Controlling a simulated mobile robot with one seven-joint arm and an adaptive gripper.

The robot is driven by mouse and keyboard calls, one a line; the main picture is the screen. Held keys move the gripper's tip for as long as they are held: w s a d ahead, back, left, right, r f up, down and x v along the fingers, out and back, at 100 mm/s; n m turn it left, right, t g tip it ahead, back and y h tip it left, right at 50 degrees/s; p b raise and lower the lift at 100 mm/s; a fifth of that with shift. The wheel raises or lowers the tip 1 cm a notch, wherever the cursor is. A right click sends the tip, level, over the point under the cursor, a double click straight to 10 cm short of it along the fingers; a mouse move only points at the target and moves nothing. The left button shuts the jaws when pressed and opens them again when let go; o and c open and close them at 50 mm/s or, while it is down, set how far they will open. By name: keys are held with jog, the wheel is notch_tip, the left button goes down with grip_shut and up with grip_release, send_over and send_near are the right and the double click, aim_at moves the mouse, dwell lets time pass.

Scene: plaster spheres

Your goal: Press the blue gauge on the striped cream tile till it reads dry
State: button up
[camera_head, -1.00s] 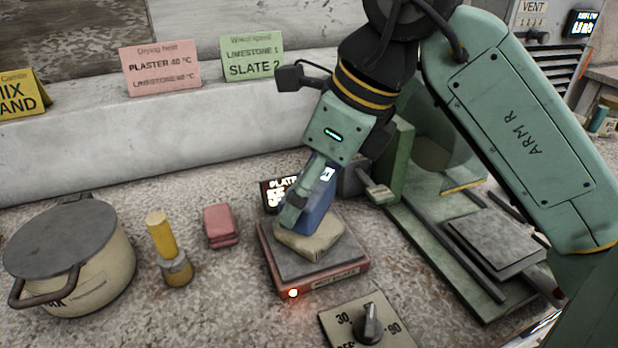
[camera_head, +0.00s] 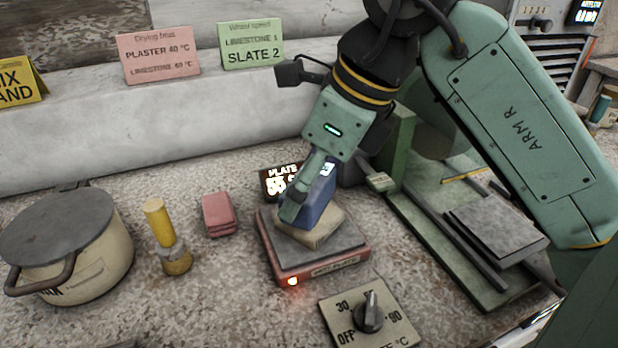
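The blue gauge (camera_head: 322,205) is upright on top of the cream tile (camera_head: 325,230), and its lower end appears to touch the tile. A small lit screen (camera_head: 327,169) shows on the gauge, too small to read. The tile lies on the grey top of the red hot plate (camera_head: 318,269); its stripes cannot be made out. My gripper (camera_head: 300,205) reaches down from above with a green finger along the gauge's near left side. It appears shut on the gauge; the far finger is hidden behind the gauge.
An orange light (camera_head: 292,281) glows on the plate's front. A dial (camera_head: 369,312) marked OFF, 30 and 90 sits in front. A lit plate display (camera_head: 281,183) stands behind, partly hidden. A lidded pot (camera_head: 95,272), yellow-handled tool (camera_head: 160,225) and pink blocks (camera_head: 219,214) stand left; a green machine (camera_head: 450,240) stands right.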

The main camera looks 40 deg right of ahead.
jog(key=shift+o, duration=0.2)
jog(key=shift+f+b, duration=0.5)
jog(key=shift+f, duration=0.1)
dwell(1.1)
jog(key=shift+r, duration=0.1)
jog(key=shift+r+p, duration=2.6)
jog(key=shift+r, duration=0.95)
jog(key=shift+c, duration=0.2)
jog(key=shift+f, duration=0.1)
